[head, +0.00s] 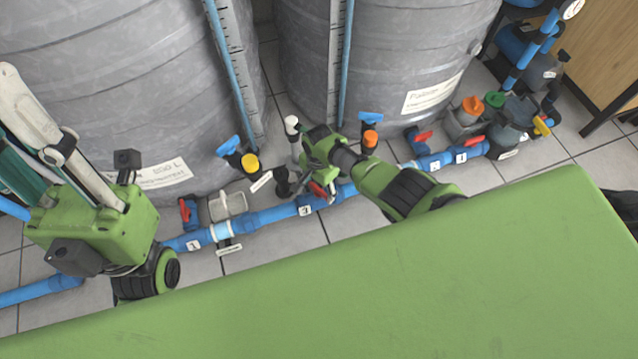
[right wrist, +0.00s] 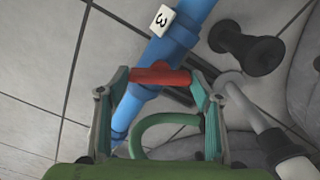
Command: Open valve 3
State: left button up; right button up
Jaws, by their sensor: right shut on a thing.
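The red handle of valve 3 (right wrist: 160,77) lies at an angle across the blue pipe (right wrist: 178,45) in the right wrist view, just past the white label "3" (right wrist: 161,20). My right gripper (right wrist: 161,84) has a green finger at each end of the handle and is shut on it. In the head view my right gripper (head: 322,178) reaches down to the pipe, and part of the red handle (head: 317,189) shows beside it. The valve body is partly hidden by my gripper. My left arm is at the left, but its fingers do not show.
Two large grey tanks (head: 110,80) (head: 390,60) stand behind the pipe. Another red-handled valve (head: 184,210) is to the left; more red handles (head: 424,137) are to the right. Upright stubs with blue, yellow and orange caps crowd the pipe. A green surface (head: 400,280) fills the foreground.

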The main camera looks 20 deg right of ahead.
aim_at(319, 189)
jog(key=n, duration=0.2)
jog(key=shift+s+a+n, duration=0.1)
jog(key=shift+n, duration=0.3)
jog(key=n, duration=0.3)
jog(key=shift+n+p, duration=0.3)
jog(key=shift+p, duration=0.1)
jog(key=n, duration=0.6)
jog(key=o, duration=1.1)
jog(key=shift+r, duration=6)
